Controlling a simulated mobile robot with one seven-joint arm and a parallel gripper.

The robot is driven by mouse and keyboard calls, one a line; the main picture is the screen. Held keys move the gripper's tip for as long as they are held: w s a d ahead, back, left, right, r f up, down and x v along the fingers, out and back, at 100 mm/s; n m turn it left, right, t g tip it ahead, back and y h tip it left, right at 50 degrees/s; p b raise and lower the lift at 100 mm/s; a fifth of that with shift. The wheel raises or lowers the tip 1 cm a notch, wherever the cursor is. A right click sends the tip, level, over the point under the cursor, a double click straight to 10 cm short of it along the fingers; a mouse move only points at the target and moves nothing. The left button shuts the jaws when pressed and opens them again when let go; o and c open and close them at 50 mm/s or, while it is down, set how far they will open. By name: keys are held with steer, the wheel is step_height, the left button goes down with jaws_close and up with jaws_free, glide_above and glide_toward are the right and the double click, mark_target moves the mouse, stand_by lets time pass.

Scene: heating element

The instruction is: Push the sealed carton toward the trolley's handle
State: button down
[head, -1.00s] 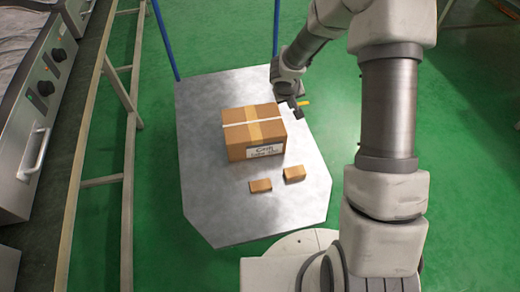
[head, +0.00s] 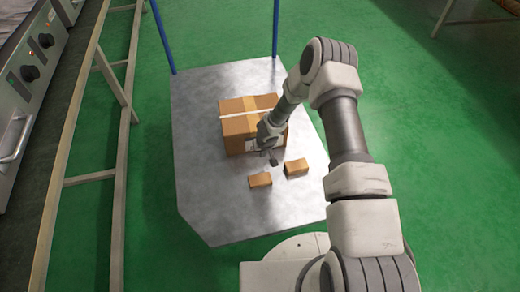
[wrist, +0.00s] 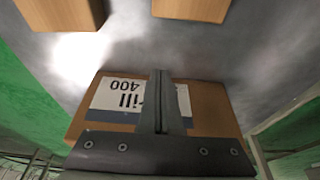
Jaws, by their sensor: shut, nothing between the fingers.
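The sealed carton (head: 240,122) is a brown box with light tape across its top, standing on the grey trolley deck (head: 205,205). The trolley's blue handle posts (head: 163,38) rise at the far end of the deck, beyond the carton. My gripper (head: 273,160) is at the carton's near side, low over the deck, with its fingers shut and empty. In the wrist view the shut fingers (wrist: 160,90) are in front of the carton's labelled face (wrist: 115,98) and hide part of the label. I cannot tell whether they touch it.
Two small brown boxes lie on the deck nearer me, one on the left (head: 260,180) and one on the right (head: 296,167), close to my gripper. A pale metal frame (head: 85,180) and a control panel (head: 35,65) stand left. Green floor is clear on the right.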

steer(key=x, duration=0.4)
steer(key=shift+w+r, duration=0.1)
steer(key=shift+w, duration=0.15)
steer(key=shift+w+a, duration=0.2)
steer(key=shift+w, duration=0.5)
steer(key=shift+w+a+b, duration=0.1)
steer(key=shift+w+b, duration=0.25)
steer(key=shift+w, duration=0.6)
